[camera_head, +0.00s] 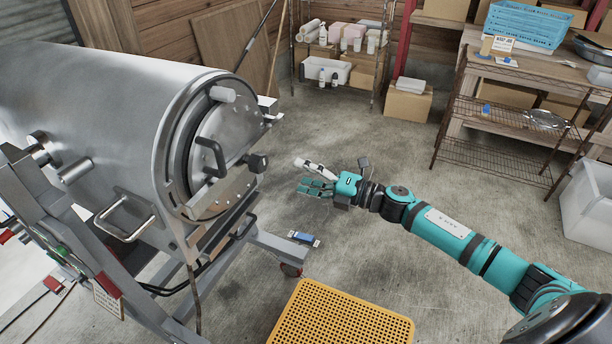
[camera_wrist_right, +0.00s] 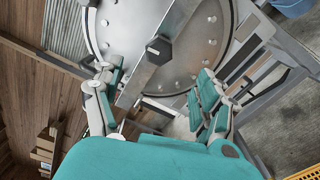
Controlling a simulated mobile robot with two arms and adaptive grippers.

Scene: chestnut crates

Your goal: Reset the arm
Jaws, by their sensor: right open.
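My right arm reaches in from the lower right in the head view. Its gripper (camera_head: 314,178) is in the air in front of the steel drum machine (camera_head: 90,95), to the right of its round door (camera_head: 215,150). In the right wrist view my right gripper (camera_wrist_right: 158,88) has its two fingers spread apart with nothing between them. The door's flat face, with rivets and a dark knob (camera_wrist_right: 158,50), lies beyond the fingers. I cannot tell from the frames whether a finger touches it; a gap shows in the head view. My left gripper is not in view.
A yellow perforated crate (camera_head: 340,318) is on the floor at the bottom. A small blue item (camera_head: 304,238) lies near the machine's caster. A wire rack (camera_head: 340,55), a cardboard box (camera_head: 408,102) and a worktable (camera_head: 540,68) stand behind. A white bin (camera_head: 588,205) is at right.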

